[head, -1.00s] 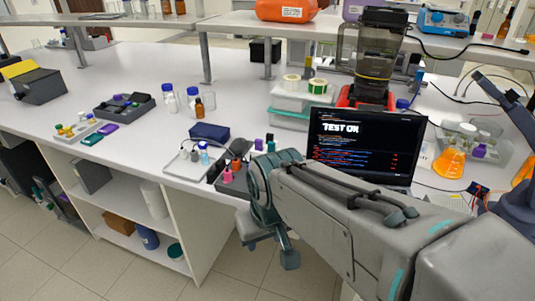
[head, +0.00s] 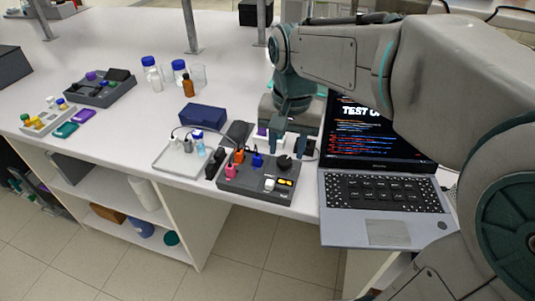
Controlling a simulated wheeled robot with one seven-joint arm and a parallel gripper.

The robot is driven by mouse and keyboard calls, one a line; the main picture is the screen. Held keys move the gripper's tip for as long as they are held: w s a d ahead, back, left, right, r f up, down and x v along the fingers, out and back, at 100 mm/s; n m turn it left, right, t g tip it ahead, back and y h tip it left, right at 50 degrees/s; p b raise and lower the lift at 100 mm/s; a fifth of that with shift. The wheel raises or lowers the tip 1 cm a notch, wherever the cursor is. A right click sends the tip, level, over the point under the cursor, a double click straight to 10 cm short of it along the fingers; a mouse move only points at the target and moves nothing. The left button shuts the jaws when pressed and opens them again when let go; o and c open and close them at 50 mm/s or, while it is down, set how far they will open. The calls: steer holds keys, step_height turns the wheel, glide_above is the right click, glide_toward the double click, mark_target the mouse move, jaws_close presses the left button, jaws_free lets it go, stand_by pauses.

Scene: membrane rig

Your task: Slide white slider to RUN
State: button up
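A dark grey control box (head: 255,200) sits near the front edge of the bench in the head view. A small white part (head: 269,184), which looks like the white slider, is on its top face, left of a yellow-marked patch (head: 285,182). The RUN label is too small to read. A black knob (head: 284,163), a blue part (head: 257,160), an orange part (head: 238,156) and a pink part (head: 231,171) also stand on the box. My gripper (head: 288,145) points down above the box's rear right part, behind the white part. Its two fingers look apart, with nothing seen between them.
An open laptop (head: 385,193) stands close to the right of the box, under my arm. A white tray (head: 178,160) with small bottles lies to the left, with a navy case (head: 203,116) behind it. Bottles (head: 188,86) stand farther back. Bench space at left centre is clear.

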mark_target(270, 182)
steer(key=shift+m+g, duration=0.3)
steer(key=shift+m, duration=0.1)
steer(key=a+f, duration=0.1)
steer(key=f, duration=0.3)
steer(key=w+a+f, duration=0.1)
steer(key=f, duration=0.3)
steer(key=w+a+f, duration=0.1)
steer(key=f, duration=0.4)
steer(key=shift+w+a, duration=0.15)
jaws_close()
